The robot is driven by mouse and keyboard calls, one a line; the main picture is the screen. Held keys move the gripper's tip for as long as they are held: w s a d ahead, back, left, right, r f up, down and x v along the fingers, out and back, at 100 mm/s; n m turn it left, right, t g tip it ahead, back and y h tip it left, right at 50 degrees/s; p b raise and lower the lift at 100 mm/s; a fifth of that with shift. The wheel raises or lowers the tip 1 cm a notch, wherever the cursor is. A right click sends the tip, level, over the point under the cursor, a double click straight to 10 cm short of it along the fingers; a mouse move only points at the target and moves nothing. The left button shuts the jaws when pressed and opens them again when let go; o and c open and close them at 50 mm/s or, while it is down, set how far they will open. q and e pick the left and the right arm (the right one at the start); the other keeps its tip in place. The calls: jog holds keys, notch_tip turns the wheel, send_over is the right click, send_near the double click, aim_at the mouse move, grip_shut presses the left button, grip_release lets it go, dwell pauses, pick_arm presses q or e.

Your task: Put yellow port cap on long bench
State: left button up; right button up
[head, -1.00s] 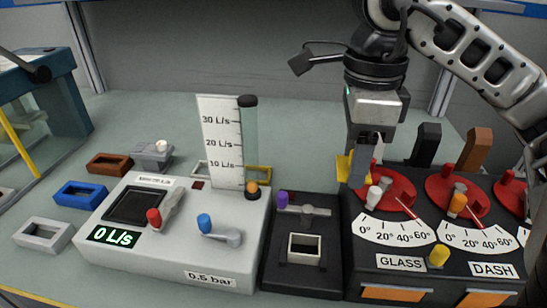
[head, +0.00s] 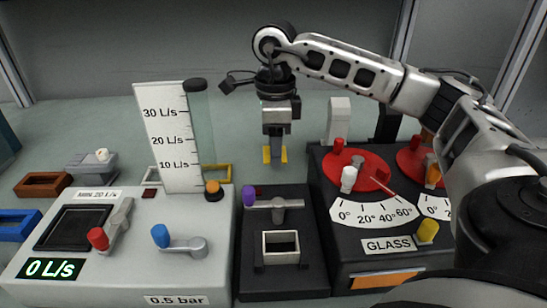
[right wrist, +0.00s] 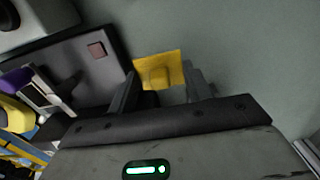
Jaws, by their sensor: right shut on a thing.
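The yellow port cap (head: 267,154) is held between the fingers of my right gripper (head: 274,150), up behind the dark port module in the head view. In the right wrist view the yellow cap (right wrist: 160,70) shows as a square plate with a small raised middle, between the two dark fingers (right wrist: 165,90). My right gripper is shut on it and points down. The long bench (head: 110,118) is the grey-green surface at the back. I cannot tell the exact gap between cap and bench. My left gripper is not in view.
The dark module with a square port (head: 281,247) and purple-tipped lever stands in front of the gripper. The flow panel (head: 140,240) with its tall scale (head: 168,135) is to the left. The dial box (head: 350,235) is to the right. Brown (head: 42,184) and blue (head: 18,225) frames lie at left.

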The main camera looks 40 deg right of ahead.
aim_at(273, 173)
jog(key=shift+w+d+f, duration=0.1)
jog(key=shift+w+f, duration=0.1)
jog(key=shift+f, duration=0.05)
jog(key=f, duration=0.3)
jog(key=shift+w+d+f, duration=0.1)
jog(key=shift+w+d, duration=0.1)
jog(key=shift+w, duration=0.1)
jog(key=shift+f, duration=0.3)
jog(key=shift+f, duration=0.15)
jog(key=o, duration=0.9)
jog(key=shift+o, duration=0.2)
notch_tip(273, 173, up, 12)
jog(key=shift+r+p, duration=0.2)
jog(key=shift+p, duration=0.2)
